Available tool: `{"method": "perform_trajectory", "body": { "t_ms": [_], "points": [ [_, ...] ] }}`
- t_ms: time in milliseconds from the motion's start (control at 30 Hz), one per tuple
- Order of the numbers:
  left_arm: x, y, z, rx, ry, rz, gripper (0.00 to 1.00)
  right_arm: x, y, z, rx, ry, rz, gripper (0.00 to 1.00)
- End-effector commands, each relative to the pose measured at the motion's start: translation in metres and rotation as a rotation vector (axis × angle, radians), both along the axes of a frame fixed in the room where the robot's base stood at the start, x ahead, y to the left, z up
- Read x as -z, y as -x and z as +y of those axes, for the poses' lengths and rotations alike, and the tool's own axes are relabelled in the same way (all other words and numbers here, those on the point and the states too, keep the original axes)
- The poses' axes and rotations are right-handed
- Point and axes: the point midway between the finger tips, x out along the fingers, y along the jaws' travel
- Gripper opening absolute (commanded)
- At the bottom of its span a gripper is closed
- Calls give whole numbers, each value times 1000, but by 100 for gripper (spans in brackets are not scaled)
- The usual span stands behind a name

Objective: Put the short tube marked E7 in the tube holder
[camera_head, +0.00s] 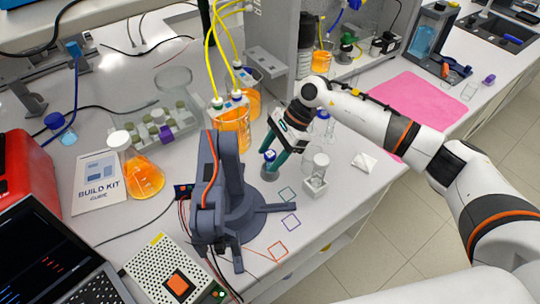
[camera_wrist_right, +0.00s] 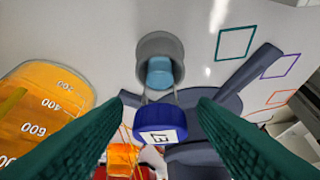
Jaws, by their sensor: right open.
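The short tube has a blue cap (camera_wrist_right: 155,125) with a white label, whose mark reads like E7 turned sideways. In the head view its cap (camera_head: 269,155) shows just below my right gripper. The tube's lower part, with light blue contents (camera_wrist_right: 160,73), appears to stand inside a round grey holder (camera_wrist_right: 150,43); the holder also shows in the head view (camera_head: 270,174). My right gripper (camera_head: 281,151) is open, with its teal fingers on either side of the cap and gaps visible in the wrist view. My left gripper is not in view.
A dark grey stand (camera_head: 228,190) is close left of the tube. An orange-filled beaker (camera_head: 233,128) is behind it. A small pale holder with a clear vial (camera_head: 317,178) stands to the right. A tube rack (camera_head: 165,125) and orange flask (camera_head: 143,178) are farther left.

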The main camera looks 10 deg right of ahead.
Motion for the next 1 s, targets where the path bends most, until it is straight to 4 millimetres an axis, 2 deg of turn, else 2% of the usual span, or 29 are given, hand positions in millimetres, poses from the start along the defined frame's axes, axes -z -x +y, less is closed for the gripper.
{"method": "perform_trajectory", "body": {
  "t_ms": [400, 533, 700, 1000],
  "points": [
    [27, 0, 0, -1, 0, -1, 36, -69, -10, -45, 1, 0, -5, 53],
    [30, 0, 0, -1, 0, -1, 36, -84, -13, -54, 1, -1, -4, 53],
    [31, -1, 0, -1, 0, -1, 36, -92, -13, -59, 1, 0, -2, 53],
    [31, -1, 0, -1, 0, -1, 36, -93, -13, -59, 0, 0, -1, 53]
  ]
}}
